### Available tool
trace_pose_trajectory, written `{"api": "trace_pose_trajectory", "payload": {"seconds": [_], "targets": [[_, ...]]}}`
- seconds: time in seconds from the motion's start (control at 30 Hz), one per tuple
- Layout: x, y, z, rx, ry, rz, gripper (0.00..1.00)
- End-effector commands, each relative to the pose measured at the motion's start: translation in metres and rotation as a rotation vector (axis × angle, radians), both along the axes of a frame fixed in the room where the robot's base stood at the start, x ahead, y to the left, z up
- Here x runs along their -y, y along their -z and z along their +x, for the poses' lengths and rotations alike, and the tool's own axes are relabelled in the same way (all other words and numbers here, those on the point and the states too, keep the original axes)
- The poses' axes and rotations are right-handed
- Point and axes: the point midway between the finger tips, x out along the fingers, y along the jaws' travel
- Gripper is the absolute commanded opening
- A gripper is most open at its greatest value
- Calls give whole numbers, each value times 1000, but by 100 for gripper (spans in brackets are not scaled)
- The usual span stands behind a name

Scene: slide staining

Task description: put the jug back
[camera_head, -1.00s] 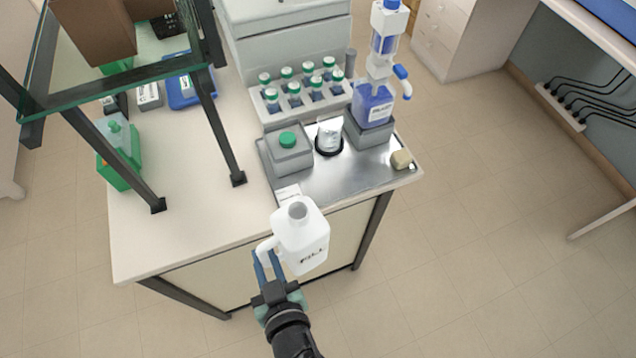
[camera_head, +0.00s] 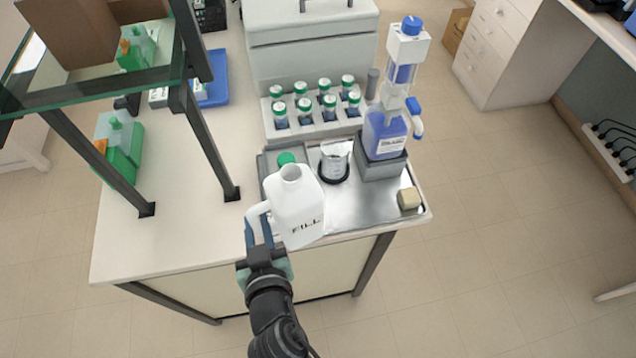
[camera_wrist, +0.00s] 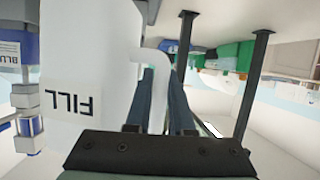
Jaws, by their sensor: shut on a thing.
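The white jug (camera_head: 298,207), marked "FILL", is held by my gripper (camera_head: 260,236) at the front edge of the bench. The jug is close to upright, with its open neck at the top. My gripper is shut on the jug's handle, on its left side. In the wrist view the jug (camera_wrist: 95,60) fills the left part, with its handle between my fingers (camera_wrist: 160,105). The jug hides much of the grey block with the green cap (camera_head: 286,158). Whether the jug touches anything beneath it cannot be told.
A steel tray (camera_head: 375,205) holds a small beaker (camera_head: 335,160), a blue-labelled dispenser bottle (camera_head: 385,135) and a beige block (camera_head: 409,198). A rack (camera_head: 328,128) of several green-capped bottles stands behind. A glass shelf on dark posts (camera_head: 210,145) is at left. Bare bench (camera_head: 175,240) lies left of the jug.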

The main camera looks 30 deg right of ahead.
Motion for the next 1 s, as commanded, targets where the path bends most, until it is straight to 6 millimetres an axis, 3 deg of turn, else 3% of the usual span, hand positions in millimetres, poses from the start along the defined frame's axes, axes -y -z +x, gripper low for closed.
{"api": "trace_pose_trajectory", "payload": {"seconds": [0.2, 0.47, 0.8, 1.0], "targets": [[40, -26, 37, 10, 154, 5, 0], [67, -45, 51, -7, 244, 14, 0], [68, 7, 51, -13, 250, 14, 0], [68, 26, 51, -13, 250, 13, 0]]}}
